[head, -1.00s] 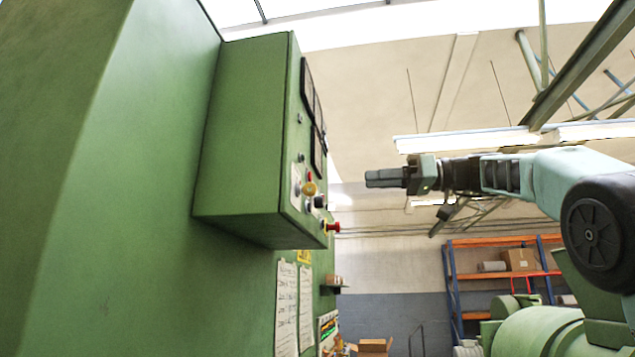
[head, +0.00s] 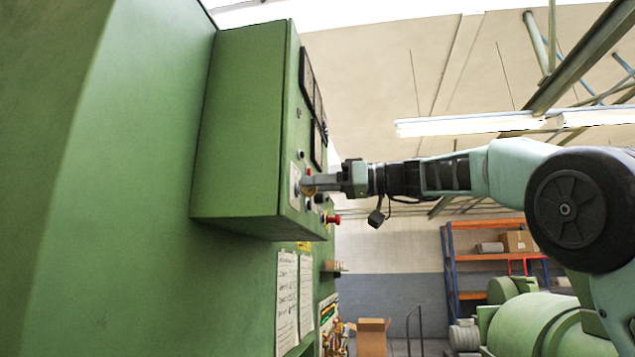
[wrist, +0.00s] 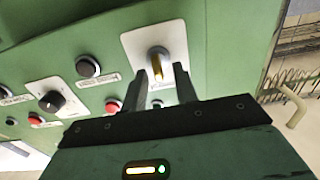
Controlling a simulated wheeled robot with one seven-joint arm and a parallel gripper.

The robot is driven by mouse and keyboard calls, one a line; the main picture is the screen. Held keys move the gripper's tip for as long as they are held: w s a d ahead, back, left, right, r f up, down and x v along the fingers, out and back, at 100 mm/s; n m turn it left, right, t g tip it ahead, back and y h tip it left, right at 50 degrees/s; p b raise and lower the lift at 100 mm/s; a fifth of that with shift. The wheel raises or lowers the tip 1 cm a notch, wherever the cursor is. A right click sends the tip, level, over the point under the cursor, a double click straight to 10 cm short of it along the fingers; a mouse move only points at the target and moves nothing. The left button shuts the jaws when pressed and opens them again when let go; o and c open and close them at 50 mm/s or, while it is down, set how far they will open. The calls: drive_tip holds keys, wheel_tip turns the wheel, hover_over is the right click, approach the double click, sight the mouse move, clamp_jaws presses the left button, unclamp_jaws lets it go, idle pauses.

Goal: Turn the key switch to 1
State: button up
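The key switch (wrist: 157,52) is a round metal switch with a brass-yellow key, set on a white plate on the green control box. In the wrist view the key points toward my gripper (wrist: 161,72), whose two fingers stand apart on either side of it. The gripper is open, and I cannot tell whether either finger touches the key. In the head view my gripper (head: 306,184) is at the box's panel face, and its fingers hide most of the switch. The numbers on the switch plate are not readable.
The panel also carries a black rotary knob (wrist: 52,102), a black button (wrist: 87,66) and a red button (wrist: 113,106) close by. A red emergency-stop knob (head: 331,219) juts out below my gripper. The green box (head: 245,130) stands out from the machine. Open air lies right of the panel.

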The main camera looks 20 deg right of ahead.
drive_tip(key=shift+c, duration=0.3)
clamp_jaws()
drive_tip(key=shift+m, duration=0.4)
drive_tip(key=m, duration=0.3)
drive_tip(key=m+b, duration=0.1)
drive_tip(key=m, duration=0.1)
drive_tip(key=shift+w+d+m, duration=0.2)
drive_tip(key=shift+w+m, duration=0.05)
drive_tip(key=shift+m, duration=0.05)
drive_tip(key=m, duration=0.5)
drive_tip(key=shift+w+d+f, duration=0.1)
drive_tip(key=shift+w+f, duration=0.05)
drive_tip(key=shift+f, duration=0.05)
drive_tip(key=shift+m, duration=0.4)
drive_tip(key=shift+o, duration=0.3)
unclamp_jaws()
